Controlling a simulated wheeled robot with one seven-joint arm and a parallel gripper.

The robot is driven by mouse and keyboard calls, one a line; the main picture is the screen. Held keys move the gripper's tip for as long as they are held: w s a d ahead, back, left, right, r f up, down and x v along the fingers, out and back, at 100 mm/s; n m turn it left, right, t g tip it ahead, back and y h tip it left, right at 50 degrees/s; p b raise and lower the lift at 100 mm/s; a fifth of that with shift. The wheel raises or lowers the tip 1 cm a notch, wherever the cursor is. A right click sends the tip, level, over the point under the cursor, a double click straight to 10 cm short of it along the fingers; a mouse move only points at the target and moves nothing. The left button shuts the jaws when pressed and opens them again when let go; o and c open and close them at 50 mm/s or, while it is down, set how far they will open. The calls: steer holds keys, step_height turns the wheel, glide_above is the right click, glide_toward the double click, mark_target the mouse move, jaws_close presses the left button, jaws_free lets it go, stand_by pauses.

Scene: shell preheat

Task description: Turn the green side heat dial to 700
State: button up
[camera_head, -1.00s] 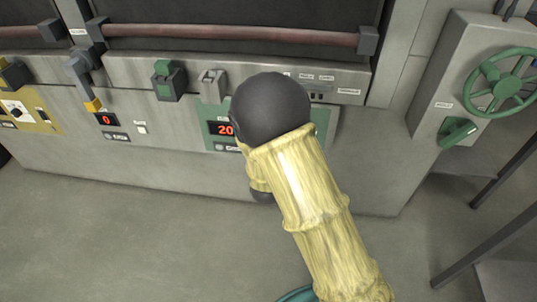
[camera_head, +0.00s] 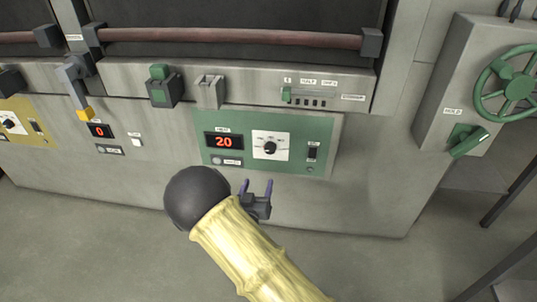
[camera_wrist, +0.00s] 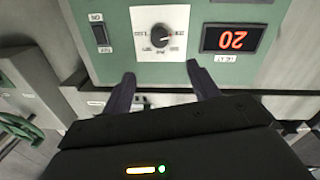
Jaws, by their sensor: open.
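The green panel (camera_head: 213,121) sits on the front of the machine. Its black heat dial (camera_head: 270,148) is on a white square plate, and the red display (camera_head: 223,142) to its left reads 20. My gripper (camera_head: 257,187) is open and empty, just below the dial and in front of the panel. In the wrist view the picture is upside down: the dial (camera_wrist: 159,37) is ahead, between and beyond the two open fingertips (camera_wrist: 160,78). The fingers do not touch it.
A black rocker switch (camera_head: 312,152) is right of the dial, and a button sits under the display. A yellow panel (camera_head: 20,117) with its own dial is at the far left. A green handwheel (camera_head: 507,84) and green lever (camera_head: 467,139) are at the right. The floor in front is clear.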

mark_target(269, 151)
steer(key=w, duration=0.5)
steer(key=w+d+b, duration=0.1)
steer(key=w, duration=0.4)
steer(key=w+d+b, duration=0.1)
steer(key=w, duration=0.5)
steer(key=c, duration=1)
steer(key=shift+o, duration=0.2)
